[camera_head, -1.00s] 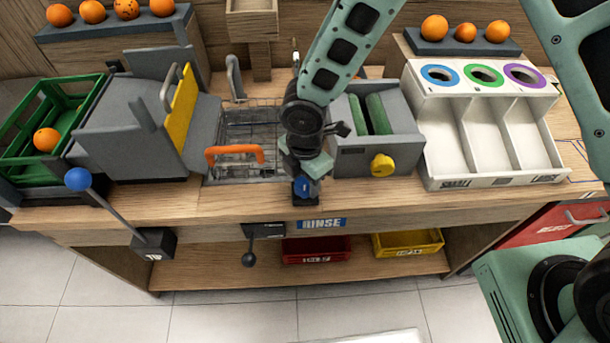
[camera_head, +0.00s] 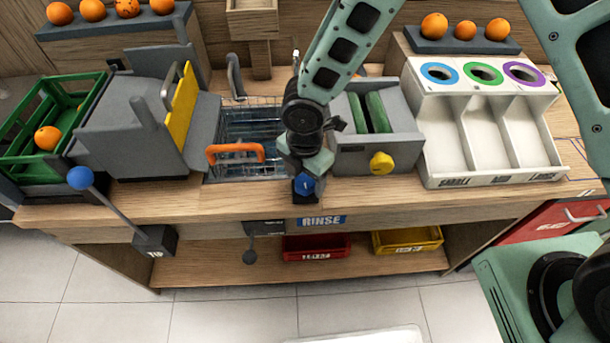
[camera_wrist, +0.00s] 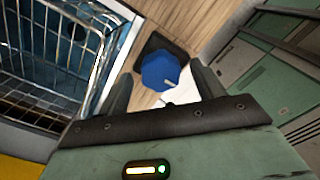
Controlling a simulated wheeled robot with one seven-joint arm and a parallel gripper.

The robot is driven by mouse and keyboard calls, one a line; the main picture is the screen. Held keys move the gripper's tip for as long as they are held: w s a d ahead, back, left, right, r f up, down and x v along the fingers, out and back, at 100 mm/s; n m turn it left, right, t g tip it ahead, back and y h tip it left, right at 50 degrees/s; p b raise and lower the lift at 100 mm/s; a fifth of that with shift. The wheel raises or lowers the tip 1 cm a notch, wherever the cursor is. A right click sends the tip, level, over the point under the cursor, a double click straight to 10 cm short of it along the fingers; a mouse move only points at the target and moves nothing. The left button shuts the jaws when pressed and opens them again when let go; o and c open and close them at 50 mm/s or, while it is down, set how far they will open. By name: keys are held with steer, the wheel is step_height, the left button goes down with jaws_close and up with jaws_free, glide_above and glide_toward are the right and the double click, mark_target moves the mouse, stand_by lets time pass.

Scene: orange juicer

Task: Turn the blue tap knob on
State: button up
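The blue tap knob (camera_head: 304,185) sits on a dark square base at the front of the counter, right of the sink basin (camera_head: 250,122). In the wrist view the blue knob (camera_wrist: 160,70) shows a white pointer mark toward its lower right. My gripper (camera_wrist: 163,74) is open, with a finger on either side of the knob in that view and gaps between. In the head view my gripper (camera_head: 305,172) is right above and behind the knob, its fingers mostly hidden. The basin looks blue inside, under a wire basket (camera_wrist: 60,45).
An orange handle (camera_head: 235,152) stands at the basin's front. A grey box with green rollers and a yellow knob (camera_head: 381,163) is just right of my wrist. A blue-balled lever (camera_head: 80,178) is at the left. Clear counter lies in front.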

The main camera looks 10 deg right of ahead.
mark_target(305, 181)
step_height(305, 181, up, 17)
steer(key=shift+r+b, duration=0.2)
steer(key=shift+b, duration=0.25)
stand_by(0.7)
steer(key=s+d+r+m, duration=0.2)
steer(key=s+d+m, duration=0.3)
steer(key=s+m, duration=0.4)
steer(key=s+d+r+m, duration=0.2)
steer(key=s+d+m, duration=0.3)
steer(key=s+m, duration=0.4)
steer(key=shift+r+m+y, duration=0.3)
steer(key=shift+r+m, duration=0.1)
steer(key=shift+m, duration=0.2)
